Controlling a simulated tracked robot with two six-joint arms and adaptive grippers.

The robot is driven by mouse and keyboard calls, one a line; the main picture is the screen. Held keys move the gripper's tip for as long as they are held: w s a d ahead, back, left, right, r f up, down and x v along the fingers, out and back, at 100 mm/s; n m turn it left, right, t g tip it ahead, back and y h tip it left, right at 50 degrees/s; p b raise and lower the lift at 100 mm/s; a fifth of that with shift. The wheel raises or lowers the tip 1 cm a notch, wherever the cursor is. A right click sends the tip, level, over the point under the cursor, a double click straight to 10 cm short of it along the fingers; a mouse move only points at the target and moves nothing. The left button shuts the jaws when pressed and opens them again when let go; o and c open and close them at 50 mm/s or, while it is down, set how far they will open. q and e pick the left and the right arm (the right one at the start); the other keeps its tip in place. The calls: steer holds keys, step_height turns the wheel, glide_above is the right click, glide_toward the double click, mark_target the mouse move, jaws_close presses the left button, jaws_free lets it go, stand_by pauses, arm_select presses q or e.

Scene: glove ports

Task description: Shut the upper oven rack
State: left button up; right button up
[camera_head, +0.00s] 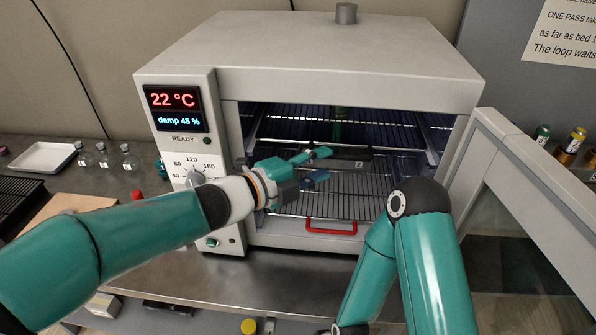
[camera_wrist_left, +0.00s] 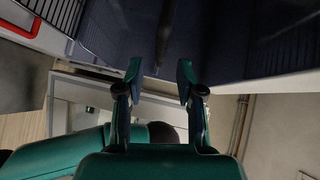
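The oven (camera_head: 330,50) stands open. Its upper rack (camera_head: 300,112) is a set of wire rods high inside the chamber; I cannot tell how far it is out. A lower wire rack (camera_head: 350,196) has a red handle (camera_head: 331,231) at its front. My left gripper (camera_head: 322,165) is in front of the opening, above the lower rack, its fingers apart. The left wrist view shows the fingers (camera_wrist_left: 158,80) spread with nothing between them, and the red handle (camera_wrist_left: 58,100) at the left. The right arm bends in front of the oven; its gripper is out of view.
The oven door (camera_head: 530,190) hangs open on the right. A dark piece marked 2 (camera_head: 358,163) is inside, just beyond my left gripper. Small bottles (camera_head: 128,158) and a white tray (camera_head: 43,157) stand at the left. The counter before the oven (camera_head: 290,265) is mostly clear.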

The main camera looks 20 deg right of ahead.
arm_select(q)
steer(key=v, duration=0.5)
steer(key=shift+a, duration=0.2)
